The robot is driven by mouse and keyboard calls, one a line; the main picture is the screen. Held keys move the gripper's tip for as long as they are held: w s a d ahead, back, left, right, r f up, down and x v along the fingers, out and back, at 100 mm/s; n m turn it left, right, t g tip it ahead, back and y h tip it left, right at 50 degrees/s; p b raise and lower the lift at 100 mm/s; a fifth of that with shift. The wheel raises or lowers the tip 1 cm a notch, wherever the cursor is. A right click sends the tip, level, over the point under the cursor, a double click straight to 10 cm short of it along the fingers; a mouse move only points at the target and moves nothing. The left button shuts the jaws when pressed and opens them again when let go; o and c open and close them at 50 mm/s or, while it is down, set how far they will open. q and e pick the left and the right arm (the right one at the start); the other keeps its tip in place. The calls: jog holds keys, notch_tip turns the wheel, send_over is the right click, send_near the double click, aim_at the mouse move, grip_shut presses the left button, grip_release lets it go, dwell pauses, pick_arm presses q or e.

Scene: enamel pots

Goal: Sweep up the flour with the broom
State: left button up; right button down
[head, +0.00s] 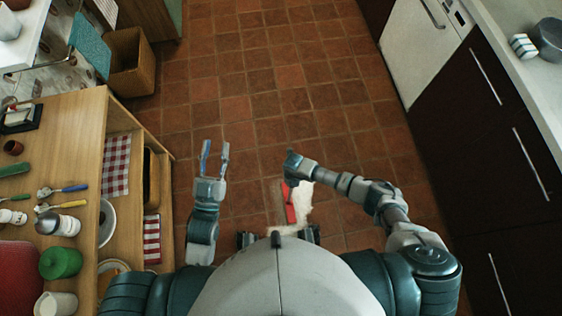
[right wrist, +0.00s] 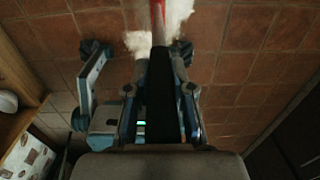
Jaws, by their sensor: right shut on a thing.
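The broom shows as a red piece (head: 289,204) low in the middle of the head view, below my right gripper (head: 293,160). In the right wrist view its red handle (right wrist: 158,12) runs up from between the fingers of my right gripper (right wrist: 160,92), which is shut on it. White flour (head: 303,195) lies on the floor beside and around the red piece. It also shows in the right wrist view (right wrist: 177,17) on both sides of the handle. My left gripper (head: 215,160) is open and empty above the tiles, its two fingers upright and apart. My body hides the nearest floor.
A wooden shelf unit (head: 88,130) with jars and spoons stands close on the left. A wooden bin (head: 131,62) stands beyond it. Dark cabinets (head: 480,130) and a white appliance (head: 420,45) line the right. The tiled floor (head: 270,75) ahead is clear.

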jog(key=d+p, duration=0.2)
jog(key=d, duration=1.8)
pick_arm(q)
notch_tip(320, 180, up, 7)
jog(key=p, duration=0.3)
jog(key=shift+r, duration=0.15)
pick_arm(e)
jog(key=r, duration=0.2)
jog(key=w+r, duration=0.1)
jog(key=r, duration=0.1)
jog(key=shift+w+a, duration=0.1)
jog(key=shift+w, duration=0.05)
pick_arm(q)
jog(key=shift+f, duration=0.2)
pick_arm(e)
jog(key=shift+w, duration=0.1)
